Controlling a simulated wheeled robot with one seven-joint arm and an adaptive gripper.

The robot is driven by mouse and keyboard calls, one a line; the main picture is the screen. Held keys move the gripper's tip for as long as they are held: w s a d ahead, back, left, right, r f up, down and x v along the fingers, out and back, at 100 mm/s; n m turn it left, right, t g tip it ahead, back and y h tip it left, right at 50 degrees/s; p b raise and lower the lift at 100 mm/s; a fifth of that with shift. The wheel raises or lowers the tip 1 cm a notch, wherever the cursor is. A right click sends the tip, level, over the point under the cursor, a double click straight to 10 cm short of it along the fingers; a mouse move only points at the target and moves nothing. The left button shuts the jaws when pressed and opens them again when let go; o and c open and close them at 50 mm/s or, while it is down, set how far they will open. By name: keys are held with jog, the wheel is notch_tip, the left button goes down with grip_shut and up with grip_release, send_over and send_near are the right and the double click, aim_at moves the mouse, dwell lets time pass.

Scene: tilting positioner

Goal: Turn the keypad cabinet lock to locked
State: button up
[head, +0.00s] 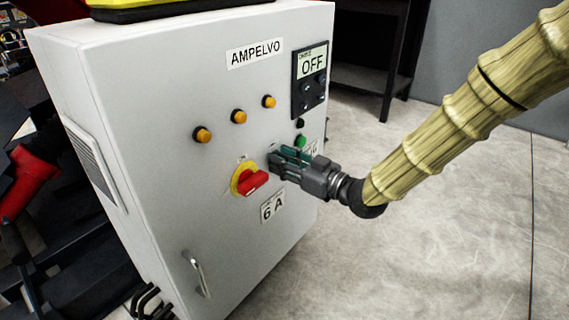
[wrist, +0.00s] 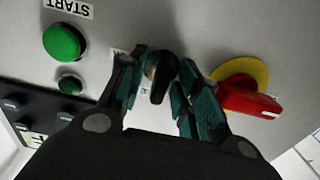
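The lock is a small black knob (wrist: 160,76) on the grey cabinet front, seen in the wrist view with its grip pointing roughly towards the picture's bottom. My gripper (wrist: 163,72) is at the panel with its two teal-padded fingers on either side of the knob. The fingers are apart; a narrow gap shows left of the knob's grip, and the right finger is very close or touching. In the head view my gripper (head: 274,161) reaches the cabinet (head: 150,120) from the right and hides the knob. The lock's marks are mostly covered.
A red switch handle on a yellow disc (head: 250,179) is close beside my gripper. Green buttons (wrist: 64,42), three amber lamps (head: 239,117) and a display reading OFF (head: 312,64) are also on the front. A door handle (head: 196,273) is lower down. Floor (head: 430,240) at right is clear.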

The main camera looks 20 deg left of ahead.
grip_shut()
jog(key=shift+r+m+p, duration=0.2)
jog(key=shift+m+p, duration=0.1)
jog(key=shift+p, duration=0.5)
jog(key=m+p, duration=0.1)
jog(key=p, duration=0.2)
jog(key=shift+r+m, duration=0.15)
jog(key=shift+m, duration=0.15)
jog(key=m+p, duration=0.5)
jog(key=p, duration=0.3)
jog(key=shift+w, duration=0.1)
jog(key=m+p, duration=0.1)
jog(key=m, duration=0.1)
jog(key=m+p, duration=0.1)
jog(key=p, duration=0.1)
jog(key=m+p, duration=0.1)
jog(key=m, duration=0.1)
jog(key=shift+f+m+p, duration=0.3)
jog(key=shift+p, duration=0.05)
jog(key=m, duration=0.1)
jog(key=m+p, duration=0.1)
jog(key=m, duration=0.3)
jog(key=shift+f+p, duration=0.25)
jog(key=shift+p, duration=0.15)
